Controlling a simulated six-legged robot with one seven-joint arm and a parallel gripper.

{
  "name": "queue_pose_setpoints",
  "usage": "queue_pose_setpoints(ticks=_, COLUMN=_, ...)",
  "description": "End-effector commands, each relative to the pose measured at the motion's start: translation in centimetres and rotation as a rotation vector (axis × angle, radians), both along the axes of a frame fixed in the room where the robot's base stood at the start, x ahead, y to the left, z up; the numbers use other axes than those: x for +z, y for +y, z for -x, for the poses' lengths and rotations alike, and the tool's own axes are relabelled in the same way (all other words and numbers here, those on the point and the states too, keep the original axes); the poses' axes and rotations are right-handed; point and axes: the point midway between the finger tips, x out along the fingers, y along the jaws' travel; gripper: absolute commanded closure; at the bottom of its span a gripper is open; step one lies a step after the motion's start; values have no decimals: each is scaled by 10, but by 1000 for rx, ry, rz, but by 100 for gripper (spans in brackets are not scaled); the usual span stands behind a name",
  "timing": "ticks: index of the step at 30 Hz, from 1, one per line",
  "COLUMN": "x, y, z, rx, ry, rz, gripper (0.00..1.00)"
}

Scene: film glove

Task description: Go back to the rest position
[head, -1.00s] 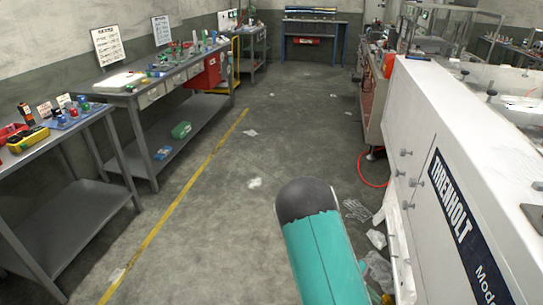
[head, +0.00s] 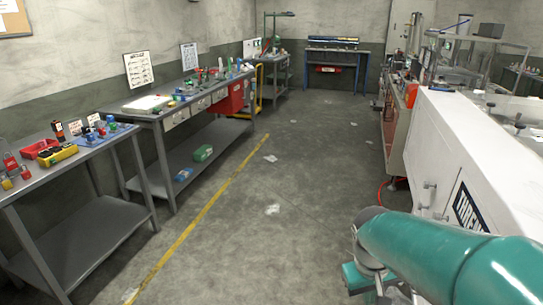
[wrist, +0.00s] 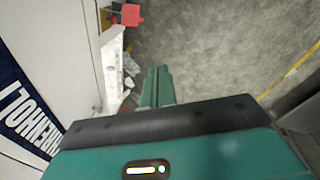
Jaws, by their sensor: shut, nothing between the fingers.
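My gripper (wrist: 157,88) shows in the wrist view, its two green fingers shut together with nothing between them. It hangs over the grey floor, just right of the white machine's edge. In the head view my teal arm crosses the lower right corner in front of the white machine (head: 459,132). My gripper's fingertips cannot be made out there. The machine also shows at the left of the wrist view (wrist: 50,50), with its dark lettered panel.
Grey workbenches (head: 70,255) with small tools line the left side. A yellow floor line (head: 205,212) runs along them. Clear floor (head: 310,165) with a few white scraps lies in the middle. A blue bench (head: 331,52) stands at the back. Litter (wrist: 130,65) lies beside the machine.

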Motion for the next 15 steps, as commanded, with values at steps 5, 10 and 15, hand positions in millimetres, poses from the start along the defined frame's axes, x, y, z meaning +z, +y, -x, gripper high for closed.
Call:
queue_pose_setpoints(ticks=5, x=41, y=18, z=26, rx=-33, ry=-151, rz=-71, gripper=100)
queue_pose_setpoints(ticks=10, x=71, y=34, z=53, rx=-62, ry=-287, rz=-133, gripper=100)
queue_pose_setpoints(ticks=15, x=91, y=47, z=76, rx=-80, ry=-398, rz=-177, gripper=100)
